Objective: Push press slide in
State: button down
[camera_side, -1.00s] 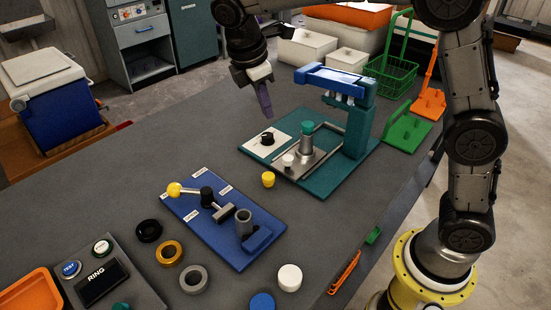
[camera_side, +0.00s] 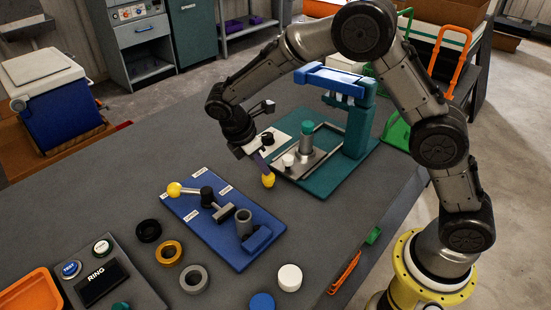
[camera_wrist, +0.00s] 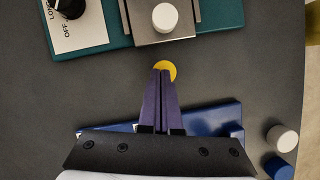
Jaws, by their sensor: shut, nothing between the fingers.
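The press (camera_side: 355,118) has a teal base, a teal post and a blue top. Its metal slide (camera_side: 318,158) lies on the base, with a white knob (camera_side: 288,160) at the near end and a grey cylinder with a green top (camera_side: 306,140) on it. The slide's near end and white knob (camera_wrist: 165,17) also show in the wrist view. My gripper (camera_side: 266,173) is shut and empty, its purple fingers pointing down in front of the slide. In the wrist view its fingertips (camera_wrist: 164,73) overlap a small yellow piece (camera_wrist: 167,67); I cannot tell whether they touch it.
A dial panel (camera_side: 272,140) sits on the base left of the slide. A blue fixture (camera_side: 205,215) with a yellow-knobbed lever stands nearer. Rings (camera_side: 168,252) and a white cylinder (camera_side: 289,277) lie in front.

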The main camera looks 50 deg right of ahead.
aim_at(302, 131)
jog(key=shift+s+d+r, duration=0.1)
jog(key=shift+s+d, duration=0.15)
jog(key=shift+d, duration=0.7)
jog(key=shift+s+d, duration=0.25)
jog(key=shift+d, duration=0.65)
jog(key=d, duration=1.2)
